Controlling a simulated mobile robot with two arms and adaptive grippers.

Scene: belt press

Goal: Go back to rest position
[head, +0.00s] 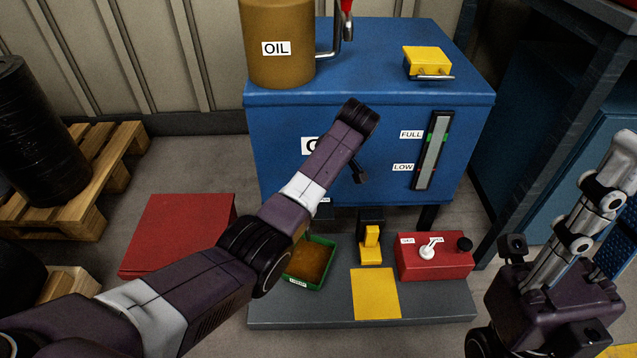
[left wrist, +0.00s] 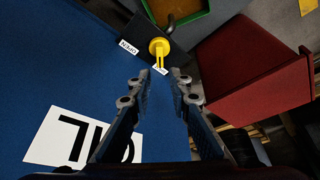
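My left arm reaches across the head view to the front of the blue oil cabinet (head: 272,165); its fingers are hidden there behind the arm. In the left wrist view my left gripper (left wrist: 161,76) is open, its two fingers apart with nothing between them. A yellow valve handle (left wrist: 158,47) lies just beyond the fingertips, on a dark fitting by a label reading OPEN. I cannot tell whether the fingers touch it. My right gripper (head: 610,190) points up at the right edge of the head view, clear of the cabinet, its fingertips partly cut off.
A green tray (head: 287,281) with brown oil sits on a grey base plate (head: 325,313), with a yellow plate (head: 375,293) and a red control box (head: 436,258). A red box (head: 178,235) stands at left. A pallet (head: 105,170) and blue structures flank the floor.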

